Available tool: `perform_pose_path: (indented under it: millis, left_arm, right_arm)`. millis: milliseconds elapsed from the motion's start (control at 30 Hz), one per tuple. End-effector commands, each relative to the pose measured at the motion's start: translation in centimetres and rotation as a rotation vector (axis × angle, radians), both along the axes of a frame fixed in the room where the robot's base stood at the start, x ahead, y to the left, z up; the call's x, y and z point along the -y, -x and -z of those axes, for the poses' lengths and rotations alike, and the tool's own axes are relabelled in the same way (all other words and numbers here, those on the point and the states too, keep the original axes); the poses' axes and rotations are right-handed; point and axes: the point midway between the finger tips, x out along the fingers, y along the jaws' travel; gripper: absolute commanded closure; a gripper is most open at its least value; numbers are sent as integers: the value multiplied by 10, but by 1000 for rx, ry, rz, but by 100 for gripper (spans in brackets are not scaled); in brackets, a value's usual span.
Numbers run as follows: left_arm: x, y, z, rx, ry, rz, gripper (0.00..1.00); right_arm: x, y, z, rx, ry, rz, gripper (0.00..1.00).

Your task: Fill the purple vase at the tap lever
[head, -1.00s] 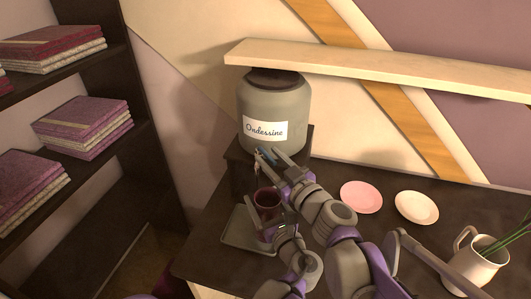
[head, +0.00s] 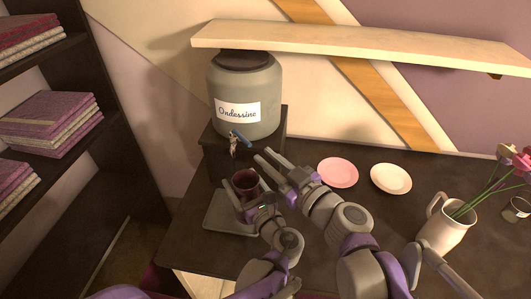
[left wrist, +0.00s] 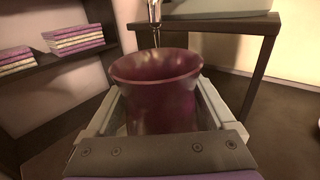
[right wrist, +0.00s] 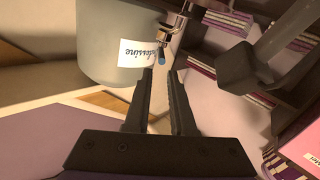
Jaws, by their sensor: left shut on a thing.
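The purple vase (head: 245,183) is upright between the fingers of my left gripper (head: 243,193), above the grey tray. In the left wrist view, the vase (left wrist: 158,98) fills the space between the fingers, its rim below the metal tap spout (left wrist: 154,12). A thin streak shows under the spout; I cannot tell whether it is water. My right gripper (head: 272,163) is open and empty, apart from the lever.
The urn stands on a dark stand (head: 217,160). A pale shelf (head: 370,48) overhangs it. The tray (head: 222,219) lies below the vase. A pink plate (head: 338,172), cream plate (head: 391,178) and white pitcher with flowers (head: 445,232) are to the right. A bookshelf is left.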

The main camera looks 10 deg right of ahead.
Motion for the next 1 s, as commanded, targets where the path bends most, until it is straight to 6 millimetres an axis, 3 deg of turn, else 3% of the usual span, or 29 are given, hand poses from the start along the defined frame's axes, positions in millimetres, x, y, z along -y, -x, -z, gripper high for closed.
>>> perform_pose_path:
  millis: [33,100,267,400,700,867,1000]
  left_arm:
    - [0,0,-1,1,0,0,100]
    - [0,0,-1,1,0,0,100]
    - [0,0,-1,1,0,0,100]
    - [0,0,-1,1,0,0,100]
    - [0,0,-1,1,0,0,100]
    - [0,0,0,1,-1,0,100]
    - [0,0,-1,1,0,0,100]
  right_arm:
    - [1,-6,-6,-12,-6,-10,88]
    - [1,-16,-17,-44,-23,-38,100]
    - [5,-47,-55,-213,-87,-136,100]
    - [18,-61,-84,-453,-144,-202,100]
    - [57,-48,-115,-928,-234,-169,100]
    - [65,-41,-118,-1031,-254,-141,100]
    - [57,-44,-112,-1047,-257,-139,100]
